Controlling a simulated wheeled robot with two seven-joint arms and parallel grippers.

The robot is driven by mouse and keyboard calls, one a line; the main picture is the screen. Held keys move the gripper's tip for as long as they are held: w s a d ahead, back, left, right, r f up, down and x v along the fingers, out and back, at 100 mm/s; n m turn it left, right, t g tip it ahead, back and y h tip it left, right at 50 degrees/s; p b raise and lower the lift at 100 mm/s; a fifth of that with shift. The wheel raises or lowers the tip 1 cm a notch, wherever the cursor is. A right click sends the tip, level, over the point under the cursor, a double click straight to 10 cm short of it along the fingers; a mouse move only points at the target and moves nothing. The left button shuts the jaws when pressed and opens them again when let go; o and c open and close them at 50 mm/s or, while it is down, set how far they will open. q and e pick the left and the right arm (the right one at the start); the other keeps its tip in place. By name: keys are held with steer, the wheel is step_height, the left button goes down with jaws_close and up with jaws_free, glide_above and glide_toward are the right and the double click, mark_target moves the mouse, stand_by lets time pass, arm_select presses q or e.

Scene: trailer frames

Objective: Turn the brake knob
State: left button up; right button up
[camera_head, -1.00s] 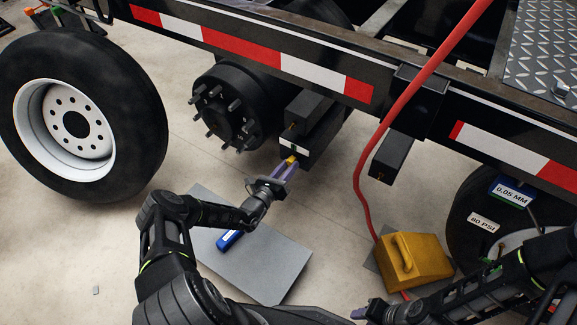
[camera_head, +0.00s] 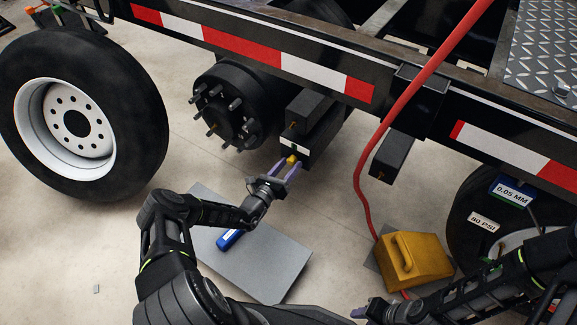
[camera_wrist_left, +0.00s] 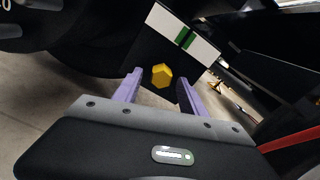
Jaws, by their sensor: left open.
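The brake knob (camera_head: 291,160) is a small yellow hexagonal piece on the lower front of a black box (camera_head: 312,140) under the trailer frame. It also shows in the left wrist view (camera_wrist_left: 161,76), below a white label with a green mark. My left gripper (camera_head: 286,169) is open, with its purple fingers on either side of the knob. In the left wrist view the fingers (camera_wrist_left: 160,88) stand apart with visible gaps to the knob. My right gripper (camera_head: 366,310) is low at the bottom of the head view, partly cut off; its jaws are not clear.
A wheel hub with studs (camera_head: 228,105) is left of the box, and a loose wheel (camera_head: 150,120) stands further left. A blue tool (camera_head: 228,239) lies on a grey mat (camera_head: 265,265). A red hose (camera_head: 362,170) hangs near a yellow block (camera_head: 428,256).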

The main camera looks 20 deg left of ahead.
arm_select(q)
steer(key=s+a+p, duration=0.1)
steer(key=s+p, duration=0.1)
steer(key=s, duration=0.5)
steer(key=shift+s, duration=0.4)
